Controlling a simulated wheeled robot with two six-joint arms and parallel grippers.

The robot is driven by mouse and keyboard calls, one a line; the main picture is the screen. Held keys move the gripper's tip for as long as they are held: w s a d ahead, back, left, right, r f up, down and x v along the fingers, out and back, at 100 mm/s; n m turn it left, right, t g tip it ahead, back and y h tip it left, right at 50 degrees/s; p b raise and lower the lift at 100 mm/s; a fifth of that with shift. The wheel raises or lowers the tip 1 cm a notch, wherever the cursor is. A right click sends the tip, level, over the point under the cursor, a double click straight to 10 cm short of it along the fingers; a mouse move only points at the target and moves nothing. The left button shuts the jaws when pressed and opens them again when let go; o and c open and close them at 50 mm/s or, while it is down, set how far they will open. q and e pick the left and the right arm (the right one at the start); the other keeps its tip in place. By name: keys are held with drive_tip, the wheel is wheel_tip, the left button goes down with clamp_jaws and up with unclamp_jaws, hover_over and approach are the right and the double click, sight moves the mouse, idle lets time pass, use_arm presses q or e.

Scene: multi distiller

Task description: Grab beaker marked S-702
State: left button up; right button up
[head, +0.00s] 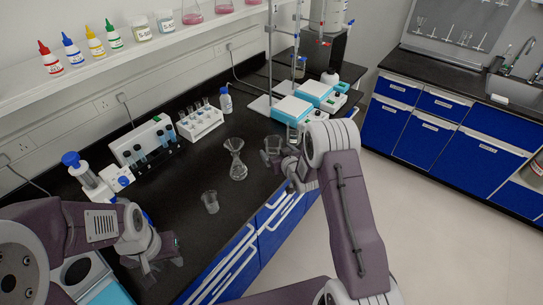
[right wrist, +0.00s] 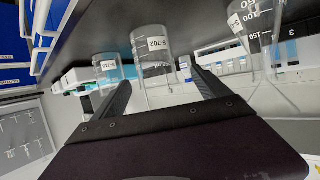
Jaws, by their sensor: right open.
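The clear glass beaker marked S-702 (right wrist: 153,62) stands on the black bench. In the right wrist view, which is upside down, it appears between the two fingers of my right gripper (right wrist: 160,80). These fingers are apart, and I cannot tell whether they touch the glass. In the head view the beaker (head: 272,146) is just beyond my right gripper (head: 287,170), partly hidden by it. My left gripper (head: 160,258) is near the front edge of the bench at lower left, with no object visible in it; its opening is unclear.
Another labelled beaker (right wrist: 106,68) stands close to S-702. A graduated conical flask (head: 237,165) is on its other side, and a small beaker (head: 210,202) is nearer the bench edge. Hot plates (head: 293,110) and a tube rack (head: 200,122) stand behind.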

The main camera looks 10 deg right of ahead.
sight(271, 143)
drive_tip(key=shift+w+d+f, duration=0.1)
drive_tip(key=shift+d+f, duration=0.05)
drive_tip(key=shift+d, duration=0.1)
drive_tip(key=shift+w+a, duration=0.1)
drive_tip(key=shift+w, duration=0.2)
drive_tip(key=shift+a+p+x, duration=0.25)
drive_tip(key=shift+p+x, duration=0.1)
drive_tip(key=shift+x, duration=0.8)
drive_tip(key=shift+w+f, duration=0.15)
drive_tip(key=shift+w, duration=0.25)
drive_tip(key=shift+w+d, duration=0.15)
drive_tip(key=shift+w, duration=0.15)
drive_tip(key=x, duration=0.3)
drive_tip(key=shift+w+d+f+p, duration=0.1)
drive_tip(key=shift+w+f+p, duration=0.05)
drive_tip(key=shift+w+p, duration=0.25)
drive_tip(key=shift+w+f, duration=0.2)
drive_tip(key=shift+w, duration=0.15)
drive_tip(key=c, duration=1.5)
